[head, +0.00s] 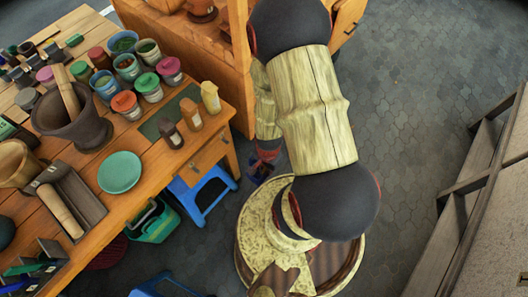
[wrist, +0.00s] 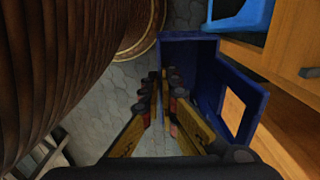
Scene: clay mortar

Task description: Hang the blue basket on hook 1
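The blue basket (wrist: 185,48) is a dark blue box with a rectangular opening in one side, seen close up in the wrist view. My gripper (wrist: 162,85) has its two fingers close together, with the thin left wall of the basket between them; it looks shut on that wall. In the head view my gripper (head: 267,150) points down beside the table, and a small dark blue part of the basket (head: 257,168) shows at its tip, the rest hidden by my arm. No hook can be made out in either view.
A wooden table (head: 215,150) crowded with pots, a mortar (head: 72,125) and a green plate (head: 120,172) stands at left. A blue stool (head: 207,196) and a green basket (head: 155,222) are on the floor by it. A wooden cabinet (head: 205,60) stands behind. Paved floor at right is open.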

